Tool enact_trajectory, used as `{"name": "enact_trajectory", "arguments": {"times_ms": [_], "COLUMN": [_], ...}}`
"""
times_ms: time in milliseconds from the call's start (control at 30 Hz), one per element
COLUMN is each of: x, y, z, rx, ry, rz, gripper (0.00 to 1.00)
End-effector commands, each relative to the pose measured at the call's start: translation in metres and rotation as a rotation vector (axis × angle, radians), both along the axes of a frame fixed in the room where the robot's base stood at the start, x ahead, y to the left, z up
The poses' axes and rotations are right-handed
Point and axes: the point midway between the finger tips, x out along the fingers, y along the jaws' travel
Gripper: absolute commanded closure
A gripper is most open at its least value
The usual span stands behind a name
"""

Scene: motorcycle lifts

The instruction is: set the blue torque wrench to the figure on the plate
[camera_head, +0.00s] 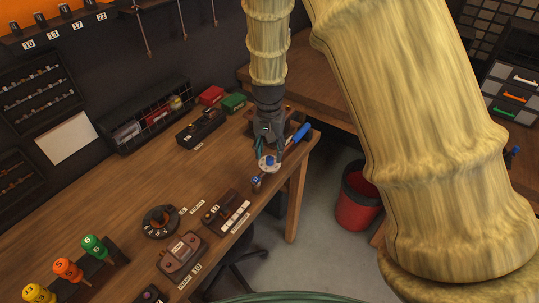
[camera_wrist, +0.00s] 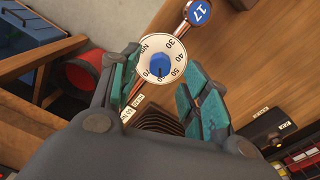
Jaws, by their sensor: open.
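The blue torque wrench lies near the table's right edge in the head view, with its blue handle (camera_head: 300,132) behind my gripper. Its round white dial (camera_wrist: 148,45) shows in the wrist view, with figures around the rim including 30, 40 and 50, and a blue knob (camera_wrist: 159,64) at its middle. The knob's exact setting is too small to tell. A blue round end marked 17 (camera_wrist: 198,11) sits on the shaft. My gripper (camera_wrist: 162,78) is open, its teal fingers either side of the dial's near part; I cannot tell whether they touch. I cannot make out which plate bears the figure.
On the wooden table (camera_head: 130,195) stand a dark block with white labels (camera_head: 226,212), a round dark holder (camera_head: 160,221), a reddish-brown box (camera_head: 182,256) and several coloured-handled drivers (camera_head: 67,269). A red bin (camera_head: 357,200) stands on the floor. The table's middle left is clear.

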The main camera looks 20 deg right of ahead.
Motion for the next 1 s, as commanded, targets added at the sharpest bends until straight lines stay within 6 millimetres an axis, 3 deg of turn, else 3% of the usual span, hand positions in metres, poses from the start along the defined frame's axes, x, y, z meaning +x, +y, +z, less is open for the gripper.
{"name": "enact_trajectory", "arguments": {"times_ms": [300, 500, 1000], "x": [0.002, 0.002, 0.001], "y": [0.000, 0.001, 0.001], "z": [0.057, 0.082, 0.093], "rx": [-0.001, 0.000, 0.000], "ry": [-0.003, -0.001, 0.000], "rz": [-0.001, -0.001, -0.001], "gripper": [0.54, 0.54, 0.54]}}
